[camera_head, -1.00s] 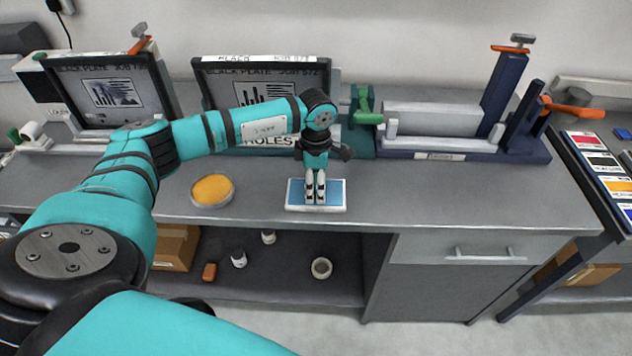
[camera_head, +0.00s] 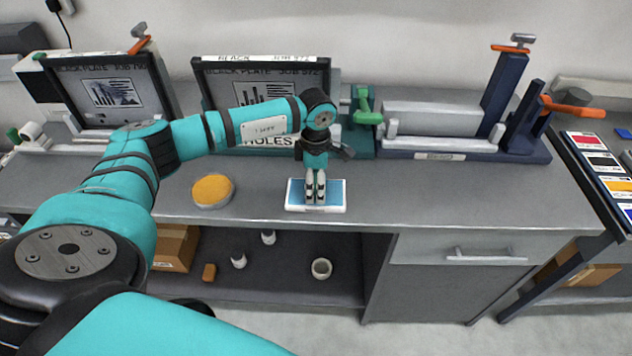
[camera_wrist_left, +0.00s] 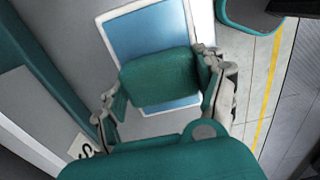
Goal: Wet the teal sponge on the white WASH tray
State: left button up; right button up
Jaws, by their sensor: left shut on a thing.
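The white WASH tray (camera_head: 295,208) with a blue inside lies on the grey bench top in the head view. It also shows in the wrist view (camera_wrist_left: 106,32). My left gripper (camera_head: 315,198) points straight down over the middle of the tray. In the wrist view, my left gripper (camera_wrist_left: 160,80) is shut on the teal sponge (camera_wrist_left: 160,73), which sits between its two fingertips with blue behind it. In the head view the sponge is hidden by the fingers. I cannot tell whether its underside touches the blue. My right gripper is not in view.
A round yellow-topped dish (camera_head: 212,191) stands left of the tray. Behind are a black plate frame (camera_head: 265,85), a green clamp (camera_head: 366,110) and a grey roller unit (camera_head: 435,120). The bench top right of the tray is clear. Small items lie on the shelf below.

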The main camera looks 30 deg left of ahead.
aim_at(316, 181)
pick_arm(q)
jog(key=shift+r+p, duration=2)
jog(key=shift+r, duration=1.55)
